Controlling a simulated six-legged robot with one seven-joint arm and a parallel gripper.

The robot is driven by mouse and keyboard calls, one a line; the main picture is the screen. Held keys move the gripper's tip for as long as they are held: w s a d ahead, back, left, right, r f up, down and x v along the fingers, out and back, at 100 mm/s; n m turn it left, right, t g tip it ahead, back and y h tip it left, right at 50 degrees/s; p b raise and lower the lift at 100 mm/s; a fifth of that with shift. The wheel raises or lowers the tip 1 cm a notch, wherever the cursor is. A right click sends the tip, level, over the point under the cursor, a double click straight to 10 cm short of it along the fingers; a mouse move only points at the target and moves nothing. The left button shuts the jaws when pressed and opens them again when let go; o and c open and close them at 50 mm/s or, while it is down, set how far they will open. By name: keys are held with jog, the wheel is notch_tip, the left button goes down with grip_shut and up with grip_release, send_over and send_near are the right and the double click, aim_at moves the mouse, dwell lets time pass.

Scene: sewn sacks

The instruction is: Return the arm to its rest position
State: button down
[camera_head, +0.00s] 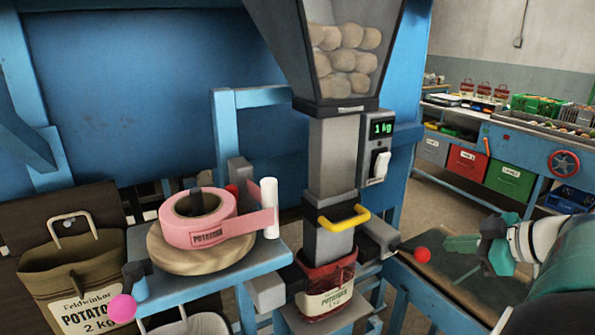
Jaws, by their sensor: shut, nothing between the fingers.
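My arm enters from the right edge of the head view. My gripper (461,244) is at its left end, with teal fingers pointing left. The fingers are together and hold nothing. It is over the dark bench surface (440,276) on the right, a little right of a red ball-ended lever (422,255). A gap shows between the fingertips and the red ball. The lower part of my arm is cut off by the frame's edge.
A filling machine with a potato hopper (345,62), yellow handle (343,219) and red sack (325,284) stands mid-frame. Left are a pink label roll (198,218), an olive sack (72,268) and a pink knob (122,308). A blue workbench (528,150) stands behind right.

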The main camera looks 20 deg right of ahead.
jog(key=shift+a, duration=0.1)
jog(key=w+a+f+m+g+y, duration=0.1)
jog(key=w+a+f+g, duration=0.15)
jog(key=a, duration=0.75)
jog(key=w+a+f+m+g, duration=0.1)
jog(key=w+a+m+g, duration=0.15)
jog(key=a, duration=0.65)
jog(key=s+a+f+m+h, duration=0.1)
jog(key=s+a+h, duration=0.1)
jog(key=a, duration=0.5)
jog(key=s+a+f+m+h, duration=0.2)
jog(key=s+a, duration=0.1)
jog(key=a, duration=0.5)
jog(key=shift+f+g, duration=0.15)
jog(key=shift+g, duration=0.15)
